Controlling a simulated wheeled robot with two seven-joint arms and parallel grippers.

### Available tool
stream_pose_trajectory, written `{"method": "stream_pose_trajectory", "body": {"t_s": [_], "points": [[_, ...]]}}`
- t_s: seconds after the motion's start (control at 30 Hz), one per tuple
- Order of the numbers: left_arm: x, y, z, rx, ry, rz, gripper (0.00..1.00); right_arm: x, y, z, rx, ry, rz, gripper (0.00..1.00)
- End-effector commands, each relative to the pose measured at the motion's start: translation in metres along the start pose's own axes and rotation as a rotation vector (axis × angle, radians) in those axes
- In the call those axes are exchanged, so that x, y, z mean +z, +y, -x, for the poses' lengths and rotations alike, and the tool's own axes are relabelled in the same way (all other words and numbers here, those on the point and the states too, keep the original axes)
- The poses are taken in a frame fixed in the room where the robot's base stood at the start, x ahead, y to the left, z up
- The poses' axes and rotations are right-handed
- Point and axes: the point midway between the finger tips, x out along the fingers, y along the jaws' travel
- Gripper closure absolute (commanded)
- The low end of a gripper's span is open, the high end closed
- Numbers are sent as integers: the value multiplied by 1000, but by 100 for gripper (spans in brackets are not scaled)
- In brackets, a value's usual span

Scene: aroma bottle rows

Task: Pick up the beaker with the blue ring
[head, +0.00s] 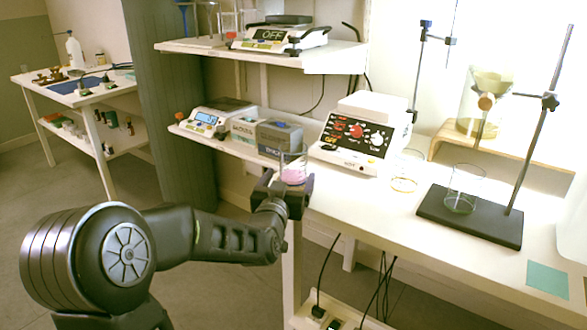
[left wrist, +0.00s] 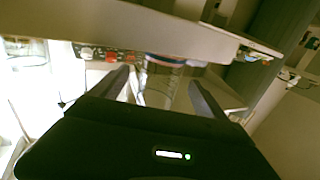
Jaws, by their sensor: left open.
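A clear glass beaker with pink contents (head: 293,172) is at the left end of the white bench, just beyond my left gripper (head: 287,187). In the left wrist view a glass beaker (left wrist: 160,88) shows between the two fingers of my left gripper (left wrist: 160,88), with a bluish and pinkish band at one end. The fingers are apart, and I cannot tell whether either touches the glass. No blue ring can be made out on the beaker in the head view. My right gripper is out of view.
A hotplate stirrer (head: 358,135) stands behind the beaker. A shelf (head: 330,57) hangs above at the back. A green square (head: 547,279) lies at the front right.

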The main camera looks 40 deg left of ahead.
Motion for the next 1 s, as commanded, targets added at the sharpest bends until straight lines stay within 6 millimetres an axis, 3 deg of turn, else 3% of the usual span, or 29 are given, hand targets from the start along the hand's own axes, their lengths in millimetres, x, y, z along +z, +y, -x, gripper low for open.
{"method": "stream_pose_trajectory", "body": {"t_s": [0.37,0.73,1.0], "points": [[0,0,-6,0,0,0,15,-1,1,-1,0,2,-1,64],[-3,-2,-51,0,0,1,15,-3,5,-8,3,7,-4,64],[-4,-2,-57,0,-1,1,15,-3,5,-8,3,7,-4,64]]}}
